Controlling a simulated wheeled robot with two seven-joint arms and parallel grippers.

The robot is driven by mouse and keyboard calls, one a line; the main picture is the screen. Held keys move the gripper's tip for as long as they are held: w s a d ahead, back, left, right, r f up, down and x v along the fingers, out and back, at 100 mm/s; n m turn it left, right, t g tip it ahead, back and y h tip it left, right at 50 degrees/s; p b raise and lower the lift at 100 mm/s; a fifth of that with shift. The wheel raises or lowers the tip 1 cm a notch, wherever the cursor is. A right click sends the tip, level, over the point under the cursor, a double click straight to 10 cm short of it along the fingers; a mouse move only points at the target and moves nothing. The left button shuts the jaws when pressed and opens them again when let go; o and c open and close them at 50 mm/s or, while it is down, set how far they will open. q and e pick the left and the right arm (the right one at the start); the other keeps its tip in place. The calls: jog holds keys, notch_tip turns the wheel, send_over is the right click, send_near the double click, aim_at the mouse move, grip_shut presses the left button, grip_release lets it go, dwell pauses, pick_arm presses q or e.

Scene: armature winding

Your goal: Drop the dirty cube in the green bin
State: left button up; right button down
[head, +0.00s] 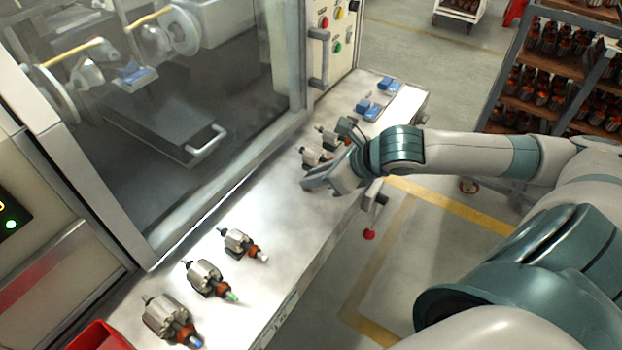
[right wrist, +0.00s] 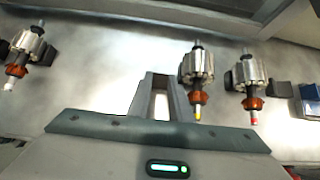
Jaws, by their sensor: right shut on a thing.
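I see no dirty cube and no green bin in either view. My right gripper (head: 318,181) is low over the bench, in front of two armatures. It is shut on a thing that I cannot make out. In the right wrist view its fingers (right wrist: 160,98) stand close together, with a pale strip between them. An armature with a yellow tip (right wrist: 197,72) is just right of the fingers. An armature with a red tip (right wrist: 250,78) is farther right. My left gripper is not in view.
Several armatures, such as one with a green tip (head: 204,276), stand along the bench (head: 265,205). Blue blocks (head: 370,110) sit at its far end. A red bin (head: 98,338) shows at bottom left. A glass-fronted machine (head: 230,95) borders the bench. A rack (head: 545,95) stands right.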

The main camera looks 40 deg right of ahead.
jog(key=shift+r, duration=0.2)
jog(key=shift+r+b, duration=0.3)
jog(key=shift+r, duration=0.15)
notch_tip(320, 180, up, 3)
jog(key=shift+w+f+b, duration=0.1)
jog(key=shift+f+b, duration=0.1)
jog(key=shift+b, duration=0.15)
jog(key=s+d+r+b, duration=0.2)
jog(key=d+r, duration=0.5)
jog(key=d, duration=0.4)
jog(key=shift+s, duration=0.6)
jog(key=shift+d, duration=0.15)
